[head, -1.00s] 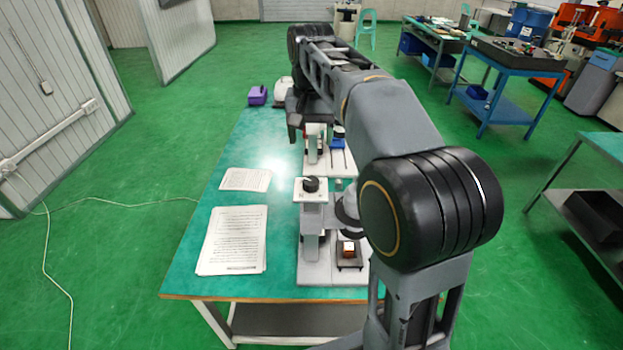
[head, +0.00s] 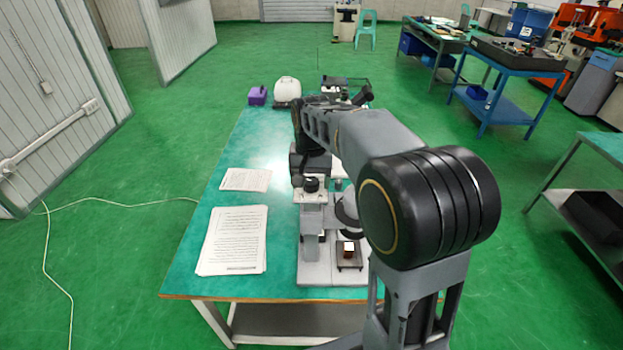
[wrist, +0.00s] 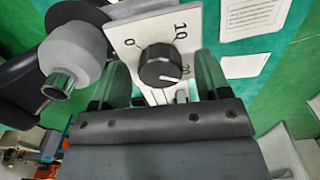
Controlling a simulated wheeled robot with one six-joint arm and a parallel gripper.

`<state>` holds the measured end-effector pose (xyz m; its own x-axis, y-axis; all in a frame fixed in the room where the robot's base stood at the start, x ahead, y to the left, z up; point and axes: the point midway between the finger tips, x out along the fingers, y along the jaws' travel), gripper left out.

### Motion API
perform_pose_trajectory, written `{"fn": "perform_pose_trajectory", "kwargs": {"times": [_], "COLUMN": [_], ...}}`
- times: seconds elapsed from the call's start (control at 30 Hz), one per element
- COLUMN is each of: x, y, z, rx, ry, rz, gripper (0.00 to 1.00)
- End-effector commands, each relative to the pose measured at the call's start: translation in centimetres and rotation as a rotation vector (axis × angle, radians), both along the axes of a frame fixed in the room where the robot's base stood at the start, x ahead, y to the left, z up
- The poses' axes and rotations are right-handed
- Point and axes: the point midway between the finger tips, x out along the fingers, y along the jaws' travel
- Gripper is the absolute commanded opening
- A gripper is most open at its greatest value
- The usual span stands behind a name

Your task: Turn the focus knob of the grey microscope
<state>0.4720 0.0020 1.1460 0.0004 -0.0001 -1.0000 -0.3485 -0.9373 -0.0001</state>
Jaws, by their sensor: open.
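The grey microscope (head: 311,221) stands on the front part of the green table. Its black focus knob (head: 311,184) sits on a white dial plate on top. In the wrist view the knob (wrist: 160,66) is seen close up, with marks 0, 10 and 20 around it. Its white pointer line points toward the 20 side. My gripper (wrist: 162,72) is open and empty, with one finger on each side of the knob in the picture. I cannot tell whether the fingers reach down to its height. In the head view my gripper is just behind the knob, partly hidden by my arm.
Paper sheets (head: 232,240) lie left of the microscope. A small sample stage (head: 349,256) is at its front right. The table's left side is mostly clear.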

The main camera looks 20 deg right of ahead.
Motion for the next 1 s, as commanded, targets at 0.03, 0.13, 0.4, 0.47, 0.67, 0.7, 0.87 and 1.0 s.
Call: {"fn": "perform_pose_trajectory", "kwargs": {"times": [0.03,0.13,0.4,0.47,0.67,0.7,0.87,1.0], "x": [0.0,0.0,0.0,0.0,0.0,0.0,0.01,0.01], "y": [0.0,0.0,0.0,0.0,-0.01,-0.01,-0.01,-0.04], "z": [-0.05,-0.05,-0.02,-0.02,-0.01,0.0,0.02,0.06], "rx": [0.0,0.0,0.0,0.0,0.0,0.0,0.0,0.0], "ry": [0.0,0.0,0.0,0.0,0.0,0.0,0.0,0.001], "rz": [0.0,0.0,0.0,0.0,0.0,0.0,0.031,0.187], "gripper": [0.7,0.7,0.52,0.47,0.27,0.24,0.2,0.2]}}
